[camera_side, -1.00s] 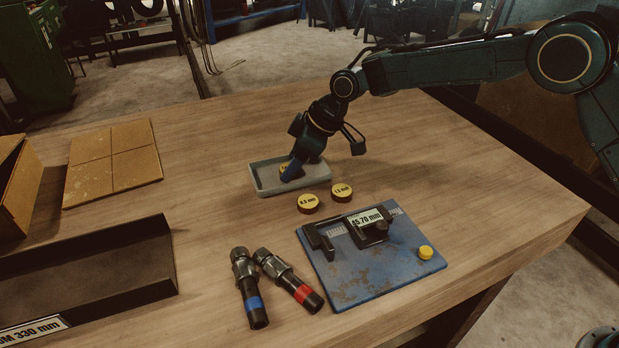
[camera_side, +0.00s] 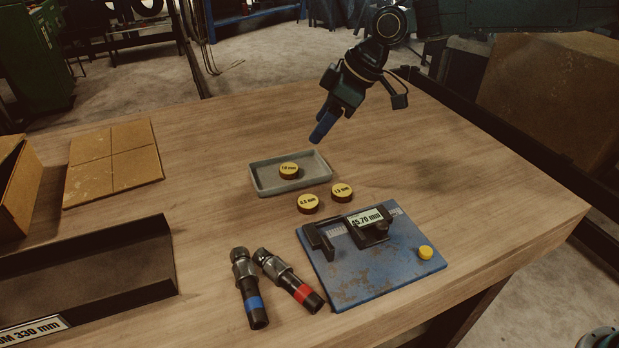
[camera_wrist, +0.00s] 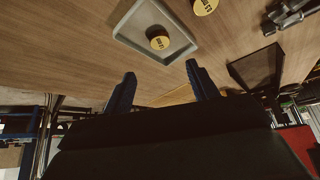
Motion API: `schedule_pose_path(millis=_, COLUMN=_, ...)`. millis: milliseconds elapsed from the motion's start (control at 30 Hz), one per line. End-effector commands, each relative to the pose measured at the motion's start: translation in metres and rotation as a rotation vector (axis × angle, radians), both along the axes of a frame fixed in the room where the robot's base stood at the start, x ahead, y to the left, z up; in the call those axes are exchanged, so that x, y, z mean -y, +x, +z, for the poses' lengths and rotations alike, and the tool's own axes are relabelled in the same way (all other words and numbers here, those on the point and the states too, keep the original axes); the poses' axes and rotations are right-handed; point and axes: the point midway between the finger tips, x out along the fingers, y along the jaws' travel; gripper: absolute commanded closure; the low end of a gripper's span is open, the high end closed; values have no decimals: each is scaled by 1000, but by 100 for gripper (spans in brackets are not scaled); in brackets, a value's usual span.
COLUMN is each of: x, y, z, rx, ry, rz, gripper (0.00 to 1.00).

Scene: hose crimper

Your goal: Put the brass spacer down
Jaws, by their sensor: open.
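Two more spacers, one marked 0.5 mm (camera_side: 308,204) and one beside it (camera_side: 342,193), lie in front of the tray. A blue gauge plate (camera_side: 372,268), two hose fittings (camera_side: 248,290) and a dark bin (camera_side: 90,270) stand nearer. The table behind the tray is clear.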

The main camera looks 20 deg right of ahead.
Motion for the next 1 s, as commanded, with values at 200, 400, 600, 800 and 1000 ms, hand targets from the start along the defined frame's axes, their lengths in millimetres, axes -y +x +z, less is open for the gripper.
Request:
schedule_pose_path(millis=200, x=1, y=-1, z=1, rx=0, ry=0, rz=0, gripper=41)
schedule_pose_path(millis=400, x=0, y=0, z=1, rx=0, ry=0, rz=0, gripper=41)
schedule_pose_path(millis=600, x=1, y=-1, z=2, rx=0, ry=0, rz=-1, gripper=41)
schedule_pose_path(millis=800, x=12, y=-9, z=15, rx=1, ry=-3, rz=-33, gripper=41)
schedule_pose_path(millis=1000, x=39, y=-33, z=44, rx=1, ry=-13, rz=-117, gripper=41)
